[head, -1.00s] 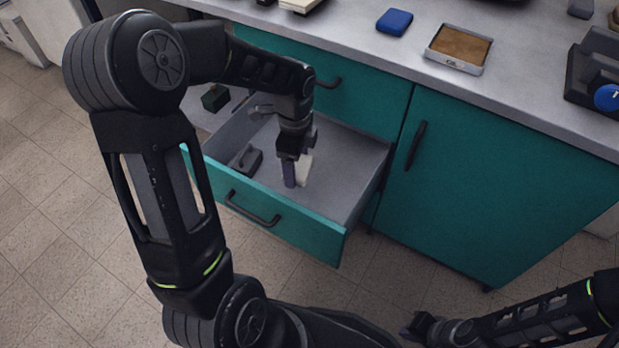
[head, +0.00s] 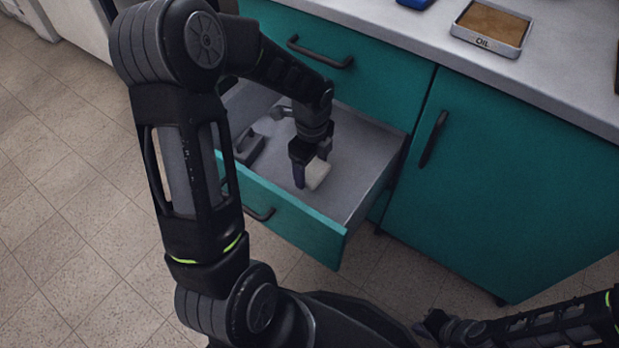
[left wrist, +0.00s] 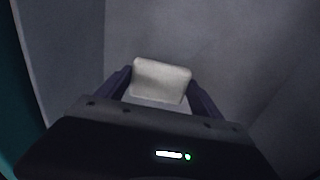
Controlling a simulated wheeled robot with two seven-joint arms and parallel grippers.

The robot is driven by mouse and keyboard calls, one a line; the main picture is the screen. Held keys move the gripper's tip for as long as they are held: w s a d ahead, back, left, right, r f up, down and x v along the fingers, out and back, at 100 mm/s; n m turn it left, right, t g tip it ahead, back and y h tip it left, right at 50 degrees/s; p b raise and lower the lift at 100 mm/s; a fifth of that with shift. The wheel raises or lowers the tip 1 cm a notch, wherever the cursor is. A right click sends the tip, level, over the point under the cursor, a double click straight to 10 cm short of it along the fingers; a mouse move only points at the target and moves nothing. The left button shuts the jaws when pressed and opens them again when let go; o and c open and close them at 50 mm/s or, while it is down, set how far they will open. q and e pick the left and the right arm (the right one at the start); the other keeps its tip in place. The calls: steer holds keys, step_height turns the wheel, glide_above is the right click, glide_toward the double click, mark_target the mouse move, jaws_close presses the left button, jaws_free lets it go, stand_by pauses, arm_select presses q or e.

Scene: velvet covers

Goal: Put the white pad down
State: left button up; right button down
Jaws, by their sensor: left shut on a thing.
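The white pad (head: 317,174) is in the open drawer (head: 345,197), between the fingers of my left gripper (head: 311,170). In the left wrist view the pad (left wrist: 161,81) shows as a pale rounded block, with a finger of the left gripper (left wrist: 162,92) on each side of it. My left gripper is shut on the pad, low inside the drawer. I cannot tell whether the pad touches the drawer floor. My right gripper (head: 428,326) is low at the bottom of the head view, away from the drawer; its jaws are too dark to read.
A dark object (head: 247,146) lies in the drawer's left part. The drawer's right part is bare. An oil tray (head: 490,28) and a blue block stand on the counter (head: 565,60) above. A teal cabinet door (head: 520,170) is to the right.

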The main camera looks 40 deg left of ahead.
mark_target(311, 183)
arm_select(q)
steer(key=shift+f, duration=0.95)
arm_select(e)
steer(key=shift+w+f, duration=0.1)
steer(key=shift+f, duration=0.35)
